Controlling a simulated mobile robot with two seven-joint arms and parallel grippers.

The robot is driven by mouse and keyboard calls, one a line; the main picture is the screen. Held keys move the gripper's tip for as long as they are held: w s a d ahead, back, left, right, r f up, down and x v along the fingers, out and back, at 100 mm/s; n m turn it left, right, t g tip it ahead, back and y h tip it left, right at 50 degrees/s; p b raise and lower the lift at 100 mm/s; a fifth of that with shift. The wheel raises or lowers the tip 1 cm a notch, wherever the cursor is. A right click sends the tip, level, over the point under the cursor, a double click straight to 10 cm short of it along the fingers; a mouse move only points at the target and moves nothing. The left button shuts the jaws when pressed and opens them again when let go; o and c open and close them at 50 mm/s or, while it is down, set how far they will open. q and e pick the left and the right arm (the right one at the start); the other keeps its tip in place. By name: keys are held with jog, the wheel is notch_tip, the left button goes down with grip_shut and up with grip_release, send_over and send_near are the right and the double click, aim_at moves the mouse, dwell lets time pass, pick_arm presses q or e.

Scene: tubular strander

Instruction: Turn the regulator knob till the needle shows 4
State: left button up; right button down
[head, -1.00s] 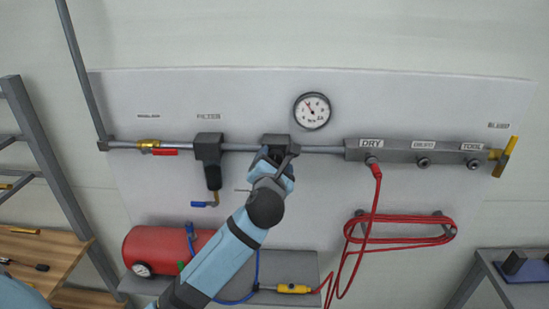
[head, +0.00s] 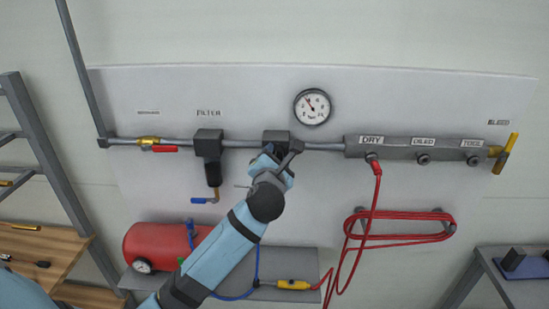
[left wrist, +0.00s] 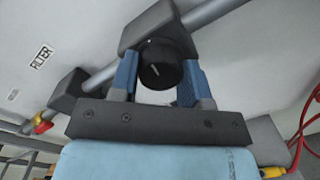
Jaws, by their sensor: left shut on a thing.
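The regulator (head: 276,137) is a dark grey block on the pipe, right of the filter. Its black round knob (left wrist: 161,65), with a pale mark line, faces the left wrist camera; in the head view my gripper hides it. My left gripper (head: 272,154) is shut on the knob, and in the left wrist view one blue finger of the gripper (left wrist: 160,78) stands on each side of it. The round white gauge (head: 312,107) hangs above and right of the regulator. Its needle points up and left; the numbers are too small to read surely. My right gripper is not in view.
The filter (head: 208,146) hangs left of the regulator. The outlet manifold (head: 415,150) is to the right, with a red hose (head: 375,195) at DRY. Below are a red tank (head: 165,242) and a shelf (head: 290,262). The panel around the gauge is clear.

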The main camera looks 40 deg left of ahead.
pick_arm(q)
jog(key=o, duration=0.7)
jog(key=shift+o, duration=1.1)
jog(key=b+v, duration=0.3)
jog(key=v, duration=1.1)
jog(key=shift+w, duration=0.1)
dwell(0.9)
